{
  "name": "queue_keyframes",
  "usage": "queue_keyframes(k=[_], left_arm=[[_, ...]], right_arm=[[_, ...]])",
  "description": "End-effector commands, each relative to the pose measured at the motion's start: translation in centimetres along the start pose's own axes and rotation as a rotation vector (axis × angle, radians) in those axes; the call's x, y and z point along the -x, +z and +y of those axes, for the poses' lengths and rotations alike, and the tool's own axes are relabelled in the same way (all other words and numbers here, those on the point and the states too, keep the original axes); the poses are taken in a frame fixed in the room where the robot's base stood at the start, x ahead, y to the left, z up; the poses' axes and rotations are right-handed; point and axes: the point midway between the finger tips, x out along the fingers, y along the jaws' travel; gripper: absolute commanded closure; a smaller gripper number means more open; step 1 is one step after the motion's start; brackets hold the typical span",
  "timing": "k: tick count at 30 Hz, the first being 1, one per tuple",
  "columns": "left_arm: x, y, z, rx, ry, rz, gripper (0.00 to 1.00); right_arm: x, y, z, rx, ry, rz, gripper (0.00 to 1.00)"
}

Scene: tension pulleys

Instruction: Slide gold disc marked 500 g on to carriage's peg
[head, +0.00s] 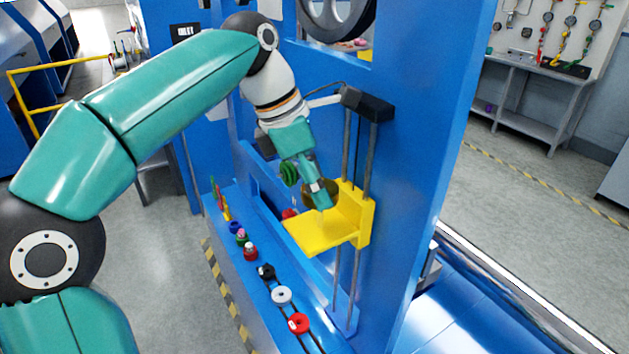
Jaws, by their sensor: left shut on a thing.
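My left arm reaches in from the left, and its gripper (321,194) points down over the yellow carriage (325,232). The left gripper is shut on a dark gold disc (313,187) just above the carriage's flat plate. The disc's marking cannot be read from here. The carriage's peg is hidden behind the gripper and disc, so I cannot tell whether the disc is around it. The carriage rides on two vertical grey rods (357,155). My right gripper is not in view.
A tall blue panel (425,120) stands right behind the rods. A black block (367,104) caps the rods.

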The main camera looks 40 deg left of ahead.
Motion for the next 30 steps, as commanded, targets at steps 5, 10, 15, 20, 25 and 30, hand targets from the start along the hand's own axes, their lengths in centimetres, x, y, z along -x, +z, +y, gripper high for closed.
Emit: queue_keyframes(k=[5,10,15,20,25,30], left_arm=[[0.03,0.38,0.08,0.007,0.002,-0.008,1.0],[0.05,0.4,0.09,0.006,0.002,-0.009,1.0],[0.13,0.43,0.09,0.006,0.003,-0.01,1.0],[0.32,0.5,0.12,0.004,0.005,-0.014,1.0],[0.31,0.52,0.16,0.003,0.007,-0.018,1.0],[0.29,0.51,0.17,0.003,0.008,-0.018,1.0]], right_arm=[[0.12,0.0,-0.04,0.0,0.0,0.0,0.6],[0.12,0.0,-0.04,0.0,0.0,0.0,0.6],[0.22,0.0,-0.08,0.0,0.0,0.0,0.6],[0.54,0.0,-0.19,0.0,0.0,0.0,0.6],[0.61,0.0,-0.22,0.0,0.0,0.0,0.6],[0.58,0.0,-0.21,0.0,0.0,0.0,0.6]])
